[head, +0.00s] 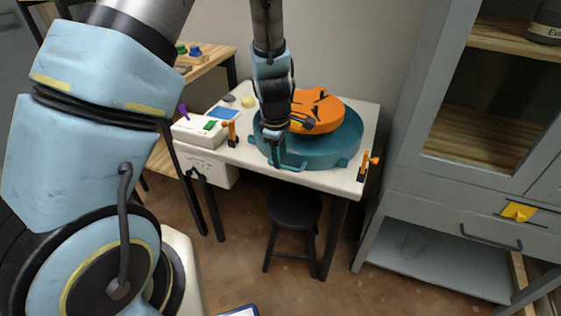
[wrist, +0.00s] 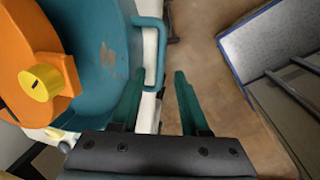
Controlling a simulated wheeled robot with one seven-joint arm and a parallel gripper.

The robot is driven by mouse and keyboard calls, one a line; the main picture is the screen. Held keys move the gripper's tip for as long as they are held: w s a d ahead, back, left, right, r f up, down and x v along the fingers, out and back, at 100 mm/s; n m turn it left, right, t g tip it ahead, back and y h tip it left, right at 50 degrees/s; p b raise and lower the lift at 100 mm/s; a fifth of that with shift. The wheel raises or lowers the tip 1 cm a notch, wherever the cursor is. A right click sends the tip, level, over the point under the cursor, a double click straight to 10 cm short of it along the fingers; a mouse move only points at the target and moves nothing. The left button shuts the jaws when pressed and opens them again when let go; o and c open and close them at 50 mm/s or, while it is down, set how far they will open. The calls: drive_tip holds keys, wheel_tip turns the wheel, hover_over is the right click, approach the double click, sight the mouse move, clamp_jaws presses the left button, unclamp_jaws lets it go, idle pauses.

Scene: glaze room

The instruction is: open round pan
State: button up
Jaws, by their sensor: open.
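My gripper (wrist: 159,74) is open and empty, with dark green fingers. In the wrist view, the near end of the handle appears between the fingers, nearer the left one. I see no clear contact and cannot tell the depth gap.
A white box (head: 199,131) with a green button sits at the left. A black stool (head: 294,208) is below, and a grey cabinet (head: 440,205) stands at right.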

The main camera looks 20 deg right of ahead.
drive_tip(key=shift+w+d+f, duration=0.1)
drive_tip(key=shift+f, duration=0.55)
drive_tip(key=shift+w+d+f, duration=0.1)
drive_tip(key=shift+f, duration=0.5)
drive_tip(key=shift+c, duration=0.4)
clamp_jaws()
